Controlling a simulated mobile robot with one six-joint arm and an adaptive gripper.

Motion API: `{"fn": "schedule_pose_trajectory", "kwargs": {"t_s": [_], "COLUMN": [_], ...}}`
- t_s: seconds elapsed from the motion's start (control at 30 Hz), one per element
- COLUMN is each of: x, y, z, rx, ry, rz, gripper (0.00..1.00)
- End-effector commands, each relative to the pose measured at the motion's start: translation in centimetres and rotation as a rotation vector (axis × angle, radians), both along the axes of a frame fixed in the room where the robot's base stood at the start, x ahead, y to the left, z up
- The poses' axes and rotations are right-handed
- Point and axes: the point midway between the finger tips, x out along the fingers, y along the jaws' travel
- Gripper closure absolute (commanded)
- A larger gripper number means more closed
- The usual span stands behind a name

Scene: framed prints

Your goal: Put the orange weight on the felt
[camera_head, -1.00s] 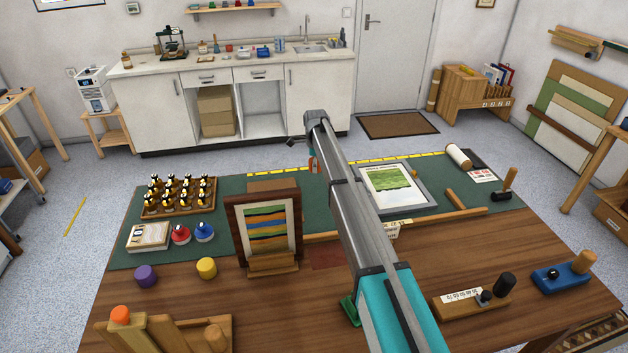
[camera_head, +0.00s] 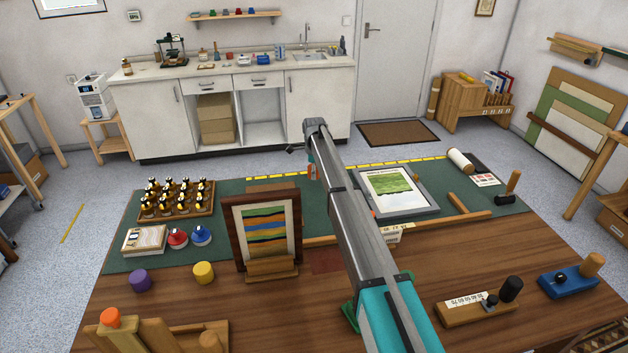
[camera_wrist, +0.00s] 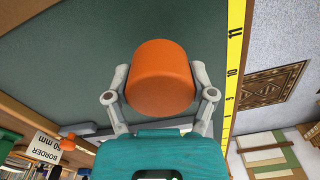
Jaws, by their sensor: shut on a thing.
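The orange weight (camera_wrist: 160,78) is a rounded cylinder held between the two fingers of my gripper (camera_wrist: 160,98) in the wrist view. In the head view a bit of orange shows at my gripper (camera_head: 313,168), mostly hidden by my arm, over the far part of the table. A green mat (camera_head: 335,190) with a yellow ruled edge covers that part; in the wrist view the mat (camera_wrist: 70,60) lies beyond the weight. A flat dark red patch (camera_head: 326,262) on the wood, partly behind my arm, may be the felt; I cannot tell for sure.
A framed striped print (camera_head: 265,232) stands upright left of my arm. A grey frame with a green print (camera_head: 397,190) lies right of it. Purple (camera_head: 140,281) and yellow (camera_head: 204,272) weights stand front left. A wooden rail (camera_head: 430,222) crosses the mat's near edge.

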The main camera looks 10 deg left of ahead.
Motion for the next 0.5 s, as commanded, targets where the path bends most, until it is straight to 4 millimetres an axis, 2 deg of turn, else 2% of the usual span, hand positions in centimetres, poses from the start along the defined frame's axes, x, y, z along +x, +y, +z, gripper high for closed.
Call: {"fn": "schedule_pose_trajectory", "kwargs": {"t_s": [0.1,0.5], "x": [0.7,0.5], "y": [0.2,0.1], "z": [-1.1,-3.6], "rx": [0.000,0.000], "ry": [0.000,0.000], "rz": [0.000,0.000], "gripper": [0.90,0.90]}}
